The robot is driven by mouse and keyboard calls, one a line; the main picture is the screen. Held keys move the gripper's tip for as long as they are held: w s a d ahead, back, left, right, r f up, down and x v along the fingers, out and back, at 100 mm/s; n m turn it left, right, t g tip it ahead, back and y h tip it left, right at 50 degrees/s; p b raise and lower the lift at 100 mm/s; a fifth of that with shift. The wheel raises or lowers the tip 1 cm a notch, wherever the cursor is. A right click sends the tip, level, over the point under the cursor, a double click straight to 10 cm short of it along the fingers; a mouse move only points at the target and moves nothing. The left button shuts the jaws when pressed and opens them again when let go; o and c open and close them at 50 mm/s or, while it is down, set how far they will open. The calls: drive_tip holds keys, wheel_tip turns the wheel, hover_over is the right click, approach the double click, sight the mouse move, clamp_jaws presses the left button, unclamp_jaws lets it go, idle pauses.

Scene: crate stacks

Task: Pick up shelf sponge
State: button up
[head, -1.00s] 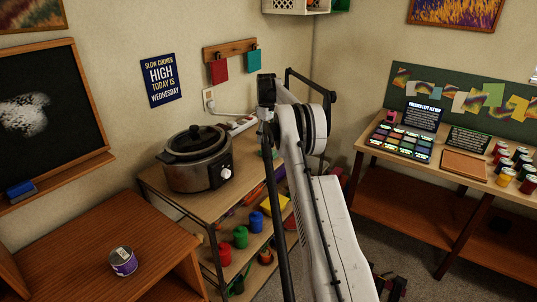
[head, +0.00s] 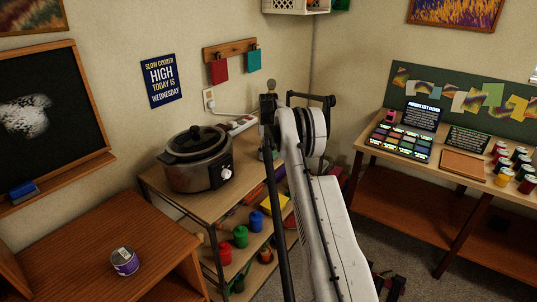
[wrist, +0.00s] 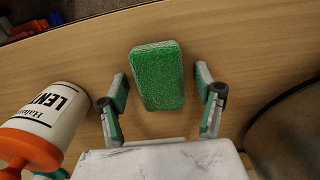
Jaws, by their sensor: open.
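A green sponge (wrist: 158,75) lies on a wooden surface in the wrist view, its rough green face toward the camera. My gripper (wrist: 163,94) is open, with one finger left and one finger right of the sponge's near part. Gaps show between both fingers and the sponge, so they do not appear to touch it. I cannot tell exactly how low the fingertips are. In the head view my arm hides the gripper and most of the area around the sponge.
A dark rounded object (wrist: 290,130) is at the right. The slow cooker (head: 198,165) stands on the shelf unit's top (head: 165,190), left of my arm. A power strip (head: 238,125) lies behind.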

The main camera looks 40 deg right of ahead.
sight(268, 151)
drive_tip(key=c, duration=0.9)
wheel_tip(268, 151, up, 10)
drive_tip(key=shift+r+b, duration=0.1)
drive_tip(key=shift+b, duration=0.45)
